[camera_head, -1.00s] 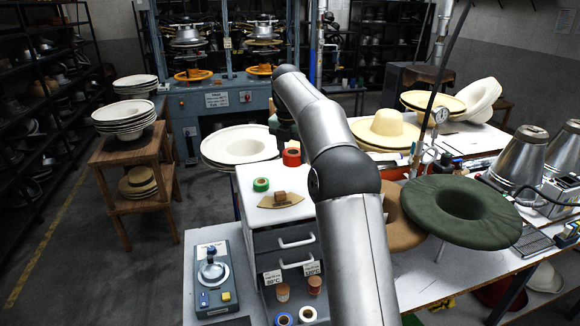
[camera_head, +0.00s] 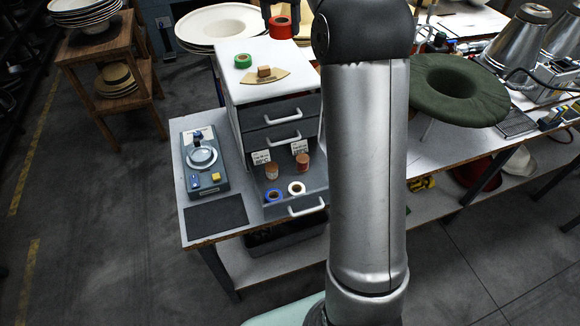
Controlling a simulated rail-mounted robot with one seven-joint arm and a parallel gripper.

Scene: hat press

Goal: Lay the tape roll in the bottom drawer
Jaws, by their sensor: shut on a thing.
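A red tape roll (camera_head: 281,28) is at the back of the white cabinet top, at the upper edge of the picture. My gripper (camera_head: 284,14) shows only in part there, as dark pieces around the red roll, and is shut on it; the arm hides the rest. Whether the roll touches the top or hangs just above it I cannot tell. A green tape roll (camera_head: 243,61) lies on the same top. The bottom drawer (camera_head: 306,206) is pulled open, its right side partly hidden by my arm. A blue tape roll (camera_head: 273,196) and a white tape roll (camera_head: 297,188) lie in it.
Two brown spools (camera_head: 271,171) and white label cards (camera_head: 261,157) are at the drawer's back. A wooden block on a tan fan-shaped piece (camera_head: 264,77) lies on the cabinet top. A grey control box (camera_head: 201,160) stands left of the cabinet. A green hat form (camera_head: 455,88) is at right.

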